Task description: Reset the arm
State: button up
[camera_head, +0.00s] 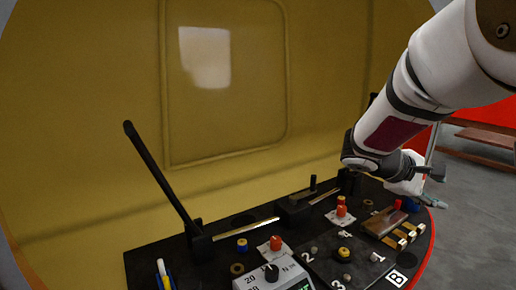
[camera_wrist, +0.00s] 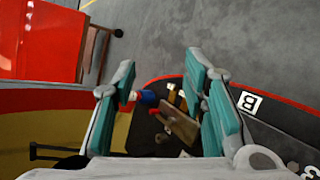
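My arm reaches in from the upper right in the head view. My gripper (camera_head: 432,190) is over the right end of the black control panel (camera_head: 138,262), partly hidden by my wrist. In the wrist view my gripper (camera_wrist: 162,82) has its two teal-padded fingers wide apart, with nothing held between them. The panel's edge, a red-and-blue knob (camera_wrist: 146,97) and a brown block (camera_wrist: 178,124) show beyond the gap.
A long black lever (camera_head: 158,172) rises at the panel's left. Red knobs (camera_head: 341,206), brass switches (camera_head: 401,238) and a grey dial box (camera_head: 270,277) crowd the panel. A yellow wall stands behind. Grey floor (camera_head: 475,225) lies open at right, near a red bench (camera_head: 485,145).

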jog(key=s+a+m+g+y, duration=0.1)
jog(key=s+a+m+y, duration=0.2)
jog(key=s, duration=0.7)
jog(key=s+a+m+g+y, duration=0.1)
jog(key=s+a+m+y, duration=0.15)
jog(key=s, duration=0.65)
jog(key=s+a+f+m+y, duration=0.25)
jog(key=s+a+y, duration=0.45)
jog(key=s+a, duration=0.8)
notch_tip(320, 180, up, 19)
jog(key=t+p, duration=0.3)
jog(key=p, duration=1.4)
jog(key=shift+w+d+f+t+p, duration=0.2)
jog(key=shift+t+p, duration=0.15)
jog(key=shift+t, duration=0.05)
